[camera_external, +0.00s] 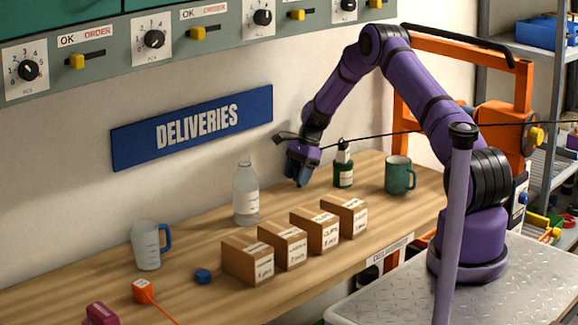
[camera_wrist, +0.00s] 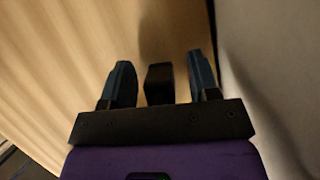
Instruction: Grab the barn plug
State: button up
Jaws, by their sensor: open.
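My gripper (camera_external: 300,181) hangs over the back of the wooden workbench, left of the green bottle. In the wrist view my gripper (camera_wrist: 160,75) has its two blue-grey fingers apart, over bare wood. A dark block shows between their bases; I cannot tell whether it is part of the gripper. An orange plug (camera_external: 143,291) with an orange cord sits at the front left of the bench. A magenta plug-like piece (camera_external: 100,313) lies nearer the lower left edge. Their labels are too small to read, so I cannot tell which is the barn plug. Both are far from my gripper.
Several cardboard boxes (camera_external: 248,260) stand in a row mid-bench. A clear bottle (camera_external: 246,195), measuring jug (camera_external: 146,245), blue cap (camera_external: 203,276), green bottle (camera_external: 343,170) and green mug (camera_external: 399,176) also stand there. The wall with the DELIVERIES sign (camera_external: 190,128) bounds the back.

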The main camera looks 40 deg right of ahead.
jog(key=shift+f, duration=0.1)
jog(key=shift+c, duration=0.4)
jog(key=c, duration=0.9)
